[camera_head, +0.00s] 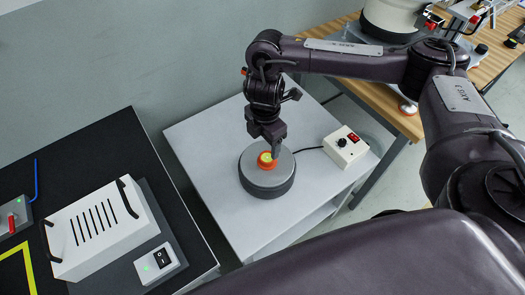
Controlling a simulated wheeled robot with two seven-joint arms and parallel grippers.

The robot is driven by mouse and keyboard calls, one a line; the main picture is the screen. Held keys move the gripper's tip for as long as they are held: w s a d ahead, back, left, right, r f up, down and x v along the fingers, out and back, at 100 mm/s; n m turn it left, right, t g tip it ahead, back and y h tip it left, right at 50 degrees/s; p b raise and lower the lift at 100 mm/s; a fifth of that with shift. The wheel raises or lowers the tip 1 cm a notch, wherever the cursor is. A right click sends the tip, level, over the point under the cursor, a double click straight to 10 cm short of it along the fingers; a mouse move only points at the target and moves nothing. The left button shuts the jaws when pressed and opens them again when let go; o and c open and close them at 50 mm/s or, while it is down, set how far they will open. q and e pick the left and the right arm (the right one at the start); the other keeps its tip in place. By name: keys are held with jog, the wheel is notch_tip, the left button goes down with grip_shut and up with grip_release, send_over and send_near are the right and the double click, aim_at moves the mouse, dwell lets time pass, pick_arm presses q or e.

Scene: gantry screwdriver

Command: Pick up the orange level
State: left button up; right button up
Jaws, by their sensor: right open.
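My right arm comes in from the right and reaches down to the white table. My right gripper (274,150) points down, with its fingertips at a small orange and yellow round piece (266,161). That piece sits on top of a dark grey round base (267,184). I cannot tell whether the fingertips touch it. The jaws are open, though the gap hardly shows from here. No long orange level can be clearly made out. My left gripper is not in view.
A white control box (345,147) with a red switch and knob stands right of the base, with a black cable. A white slotted case (100,230) and switch box (160,262) sit on the dark bench at left. A wooden table (350,90) stands behind.

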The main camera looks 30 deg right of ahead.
aim_at(266, 157)
jog(key=f, duration=0.2)
jog(key=f+b, duration=0.1)
jog(key=shift+s+f, duration=0.35)
jog(key=shift+s, duration=0.05)
notch_tip(266, 157, down, 2)
jog(key=shift+w+d+f+b, duration=0.15)
jog(key=shift+f+b, duration=0.1)
jog(key=shift+b, duration=0.45)
jog(key=shift+f, duration=0.3)
jog(key=c, duration=1.2)
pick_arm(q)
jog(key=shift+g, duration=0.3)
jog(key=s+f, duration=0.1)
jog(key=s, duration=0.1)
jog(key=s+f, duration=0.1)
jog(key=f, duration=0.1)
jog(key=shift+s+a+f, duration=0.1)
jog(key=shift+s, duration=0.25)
pick_arm(e)
jog(key=shift+r, duration=0.1)
